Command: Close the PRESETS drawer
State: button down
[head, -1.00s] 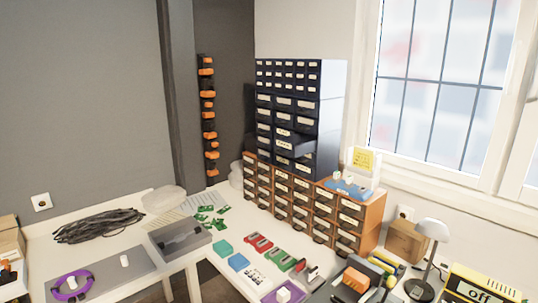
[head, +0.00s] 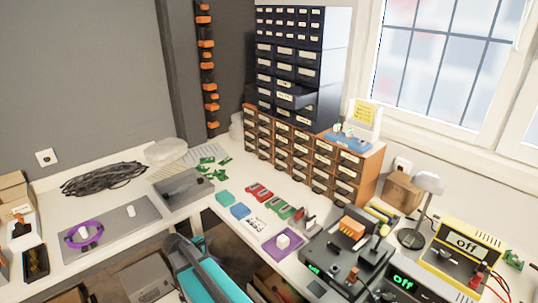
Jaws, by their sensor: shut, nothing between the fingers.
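One drawer (head: 290,99) of the tall dark blue drawer cabinet (head: 325,62) is pulled out, and its side wall shows to the right. It sits in the lower part of the cabinet, above the orange-brown drawer units. Its white front label is too small to read, so I cannot confirm that it says PRESETS. The other drawers of this cabinet look shut. My gripper does not show in the head view.
Orange-brown drawer units (head: 367,176) stand below the cabinet. On the white bench are green circuit boards, red and green parts, a purple tray (head: 269,251), a lamp (head: 428,184) and a yellow device (head: 462,257). A teal-and-grey object (head: 207,273) rises in the foreground.

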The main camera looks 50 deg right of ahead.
aim_at(277, 103)
jog(key=w+d+r+n+h, duration=0.1)
jog(key=w+d+r, duration=0.1)
jog(key=r, duration=0.3)
jog(key=w+d+r+n+t+h, duration=0.1)
jog(key=w+d+r, duration=0.1)
jog(key=d+r, duration=0.15)
jog(key=w+d+r+n, duration=0.1)
jog(key=w+d+r, duration=0.1)
jog(key=r, duration=0.3)
jog(key=d+r+n+h, duration=0.1)
jog(key=d+r, duration=0.3)
jog(key=r, duration=1)
jog(key=d+r+n+h+p, duration=0.1)
jog(key=d+r+h, duration=0.2)
jog(key=r, duration=1)
jog(key=w+d+r+n+g+h+p, duration=0.1)
jog(key=d+r+h, duration=0.2)
jog(key=r, duration=1.1)
jog(key=d, duration=0.3)
jog(key=shift+r+n, duration=0.3)
jog(key=shift+n, duration=0.1)
jog(key=shift+d, duration=0.1)
jog(key=d+f+p, duration=0.2)
jog(key=d+p, duration=0.2)
jog(key=d, duration=0.9)
jog(key=shift+s+d+f, duration=0.3)
jog(key=shift+s+f, duration=0.1)
jog(key=shift+w, duration=0.15)
